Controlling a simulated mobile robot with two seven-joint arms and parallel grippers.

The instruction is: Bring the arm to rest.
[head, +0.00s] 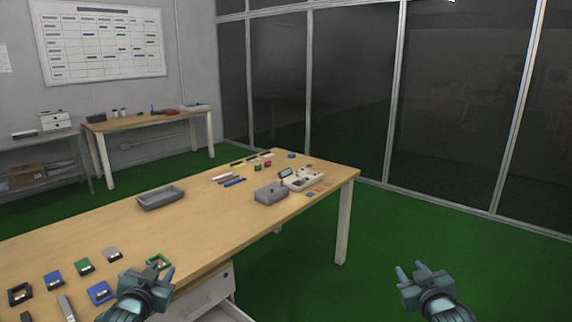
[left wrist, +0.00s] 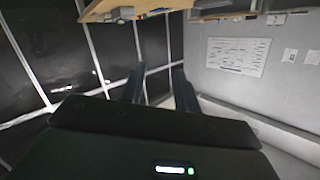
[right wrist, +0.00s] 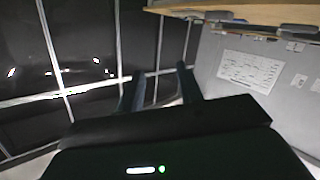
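My left gripper (head: 148,275) is at the lower left of the head view, in front of the near edge of the wooden table (head: 225,212). Its two fingers are apart with nothing between them, and they also show apart in the left wrist view (left wrist: 157,85). My right gripper (head: 412,272) is at the lower right of the head view, over the green floor and clear of the table. Its fingers are apart and empty, as the right wrist view (right wrist: 160,88) also shows.
The table holds a grey tray (head: 161,197), a grey box (head: 271,194), a white device (head: 303,179) and several small coloured blocks near the left gripper. Drawers (head: 205,296) stand under it. Green floor (head: 480,265) lies free to the right, before glass panels (head: 480,100).

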